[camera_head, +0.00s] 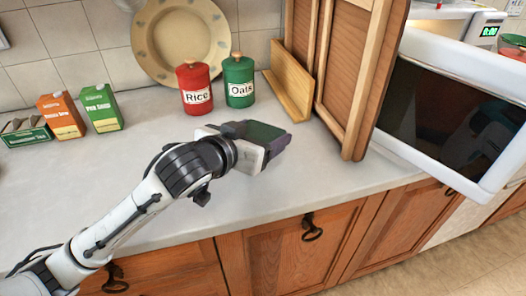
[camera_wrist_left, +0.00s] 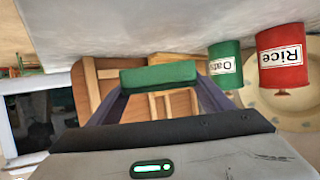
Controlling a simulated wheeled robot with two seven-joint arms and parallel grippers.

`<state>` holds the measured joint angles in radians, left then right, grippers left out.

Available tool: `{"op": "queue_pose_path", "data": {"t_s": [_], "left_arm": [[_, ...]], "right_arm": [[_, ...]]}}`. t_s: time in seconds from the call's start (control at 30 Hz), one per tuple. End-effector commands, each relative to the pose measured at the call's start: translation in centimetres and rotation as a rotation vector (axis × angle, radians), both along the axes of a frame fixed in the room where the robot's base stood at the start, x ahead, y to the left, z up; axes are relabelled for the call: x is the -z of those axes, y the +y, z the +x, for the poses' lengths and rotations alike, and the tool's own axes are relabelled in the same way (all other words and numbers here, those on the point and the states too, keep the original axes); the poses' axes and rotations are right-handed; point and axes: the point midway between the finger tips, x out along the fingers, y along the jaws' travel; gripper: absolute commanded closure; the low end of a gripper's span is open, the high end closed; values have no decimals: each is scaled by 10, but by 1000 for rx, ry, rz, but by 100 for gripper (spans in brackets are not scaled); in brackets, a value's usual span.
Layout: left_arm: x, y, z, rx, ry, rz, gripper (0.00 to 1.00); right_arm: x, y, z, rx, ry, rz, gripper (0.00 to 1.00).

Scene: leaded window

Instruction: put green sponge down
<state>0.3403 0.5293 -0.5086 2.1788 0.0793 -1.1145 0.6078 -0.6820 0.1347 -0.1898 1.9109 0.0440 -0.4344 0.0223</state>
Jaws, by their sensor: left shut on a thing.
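My left gripper (camera_head: 272,141) reaches over the light counter (camera_head: 330,180), in front of the green canister. It is shut on the green sponge (camera_wrist_left: 158,76), which spans between its two fingertips in the left wrist view. In the head view only a dark green part of the sponge (camera_head: 264,132) shows between the fingers. I cannot tell whether the sponge touches the counter. My right gripper is in neither view.
A red Rice canister (camera_head: 195,90) and a green Oats canister (camera_head: 239,82) stand behind the gripper. Wooden boards (camera_head: 290,82) and an open cabinet door (camera_head: 350,80) are to the right, beside a microwave (camera_head: 450,115). The front counter is clear.

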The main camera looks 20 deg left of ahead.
Motion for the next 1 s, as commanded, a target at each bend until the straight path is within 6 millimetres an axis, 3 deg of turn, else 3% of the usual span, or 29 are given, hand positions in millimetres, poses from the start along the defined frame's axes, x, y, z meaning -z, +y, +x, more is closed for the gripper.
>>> {"op": "queue_pose_path", "data": {"t_s": [0.03,0.27,0.47,0.87,0.9,1.0], "left_arm": [[11,1,-1,-1,3,3,45],[29,1,0,-1,1,2,45],[57,0,-1,-1,3,2,45],[63,0,-1,-1,0,1,45],[62,0,0,-1,0,1,22],[62,0,0,-1,-1,1,8]], "right_arm": [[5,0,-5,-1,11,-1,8],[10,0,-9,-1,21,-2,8],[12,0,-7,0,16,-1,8],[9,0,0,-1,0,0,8],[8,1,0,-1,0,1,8],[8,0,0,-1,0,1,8]]}}
